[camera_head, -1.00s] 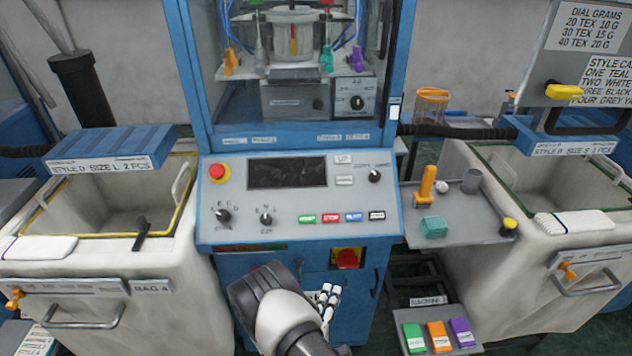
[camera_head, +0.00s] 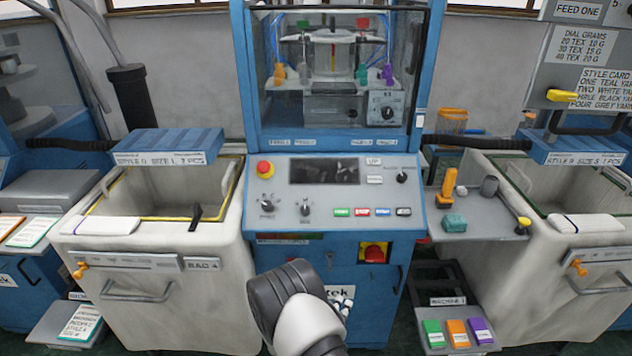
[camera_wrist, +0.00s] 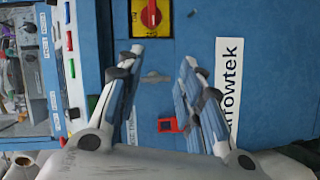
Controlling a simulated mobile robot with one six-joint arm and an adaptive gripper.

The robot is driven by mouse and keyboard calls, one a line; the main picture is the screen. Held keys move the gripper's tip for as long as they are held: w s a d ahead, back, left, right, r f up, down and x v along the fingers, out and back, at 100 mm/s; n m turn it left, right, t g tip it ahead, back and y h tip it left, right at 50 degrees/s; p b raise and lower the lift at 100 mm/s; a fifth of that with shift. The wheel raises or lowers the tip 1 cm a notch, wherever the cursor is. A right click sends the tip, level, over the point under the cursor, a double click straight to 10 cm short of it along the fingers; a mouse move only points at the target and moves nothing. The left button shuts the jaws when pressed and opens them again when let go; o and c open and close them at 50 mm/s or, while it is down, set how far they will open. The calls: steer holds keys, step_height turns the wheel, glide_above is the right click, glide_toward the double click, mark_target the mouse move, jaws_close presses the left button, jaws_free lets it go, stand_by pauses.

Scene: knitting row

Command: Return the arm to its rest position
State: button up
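My arm (camera_head: 300,312) reaches up from the bottom of the head view, in front of the blue knitting machine's lower cabinet (camera_head: 285,262). Its dark wrist hides most of my gripper there. In the wrist view my gripper (camera_wrist: 162,60) has its two fingers spread apart, with nothing between them. It faces the blue cabinet front (camera_wrist: 210,35), which appears turned sideways and carries a red-and-yellow switch (camera_wrist: 150,14). A small red-framed part (camera_wrist: 168,125) shows behind the gap between the fingers. I cannot tell the exact distance to the cabinet.
White bins (camera_head: 225,225) (camera_head: 487,205) stand left and right of the machine. A grey side tray (camera_head: 480,238) holds an orange-handled tool and a teal block. A low stand (camera_head: 433,347) holds green, orange and purple packs. Floor shows between the machine and right bin.

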steer(key=w+a+r+m+g+y, duration=0.2)
steer(key=r+m+y, duration=0.1)
steer(key=r, duration=0.7)
steer(key=w+a+r+m+g+y, duration=0.2)
steer(key=r+m+y, duration=0.1)
steer(key=r, duration=0.7)
steer(key=s+d+r+m+g+y, duration=0.2)
steer(key=s+r, duration=0.8)
steer(key=r, duration=0.1)
steer(key=s+d+r+m+g, duration=0.1)
steer(key=s+d, duration=0.4)
steer(key=s, duration=0.7)
steer(key=s+d+r+m+g+h, duration=0.1)
steer(key=s+d+r+m+g, duration=0.1)
steer(key=s, duration=1)
steer(key=d+g, duration=0.1)
steer(key=d, duration=0.1)
steer(key=shift+s+d+r+h, duration=0.3)
steer(key=shift+s+d, duration=0.05)
steer(key=shift+s, duration=0.05)
